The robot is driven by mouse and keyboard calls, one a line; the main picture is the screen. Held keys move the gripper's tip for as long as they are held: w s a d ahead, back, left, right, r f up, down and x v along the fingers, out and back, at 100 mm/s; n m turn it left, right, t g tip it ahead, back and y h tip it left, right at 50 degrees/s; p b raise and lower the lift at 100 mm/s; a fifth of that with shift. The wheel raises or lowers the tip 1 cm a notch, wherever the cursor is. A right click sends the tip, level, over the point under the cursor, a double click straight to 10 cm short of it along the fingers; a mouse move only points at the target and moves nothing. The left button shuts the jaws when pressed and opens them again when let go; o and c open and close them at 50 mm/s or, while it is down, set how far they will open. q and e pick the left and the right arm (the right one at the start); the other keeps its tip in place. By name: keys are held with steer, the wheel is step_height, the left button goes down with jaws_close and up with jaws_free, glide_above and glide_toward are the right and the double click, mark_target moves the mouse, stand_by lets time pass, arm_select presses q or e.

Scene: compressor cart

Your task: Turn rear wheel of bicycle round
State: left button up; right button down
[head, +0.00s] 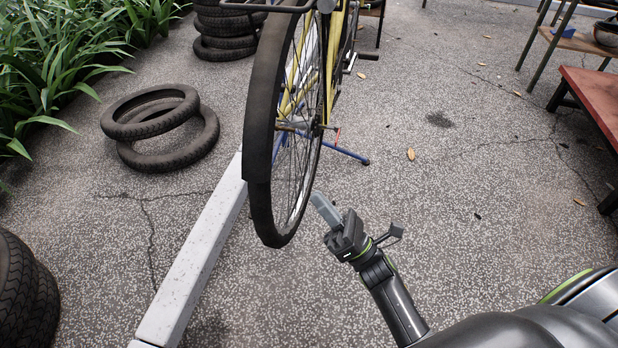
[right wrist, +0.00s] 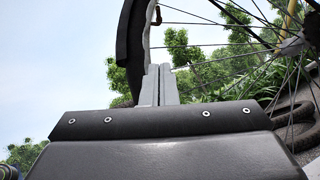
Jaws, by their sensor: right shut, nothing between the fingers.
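The bicycle's rear wheel (head: 268,222) stands upright in the middle of the head view, with a black tyre, thin spokes and a dark mudguard (head: 259,120) over its near side. The yellow frame (head: 335,50) runs away behind it. My right gripper (head: 320,205) is shut and empty, just right of the lower part of the wheel. In the right wrist view its two grey fingers (right wrist: 158,85) lie together beside the wheel's rim and spokes (right wrist: 225,43). I cannot tell whether they touch the wheel. My left gripper is not in view.
A blue stand leg (head: 345,152) shows beside the wheel. A pale kerb beam (head: 205,245) runs along the ground at left. Loose tyres (head: 168,150) lie farther left, near green plants (head: 60,55). A red bench (head: 592,95) stands at right. The paving right of the wheel is mostly clear.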

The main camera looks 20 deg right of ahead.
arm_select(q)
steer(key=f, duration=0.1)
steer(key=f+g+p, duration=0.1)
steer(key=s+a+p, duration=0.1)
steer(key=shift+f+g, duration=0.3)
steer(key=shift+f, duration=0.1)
arm_select(e)
steer(key=d+r+x, duration=0.1)
steer(key=d+x, duration=0.1)
steer(key=x, duration=1)
steer(key=shift+s+r, duration=0.15)
steer(key=shift+r, duration=0.2)
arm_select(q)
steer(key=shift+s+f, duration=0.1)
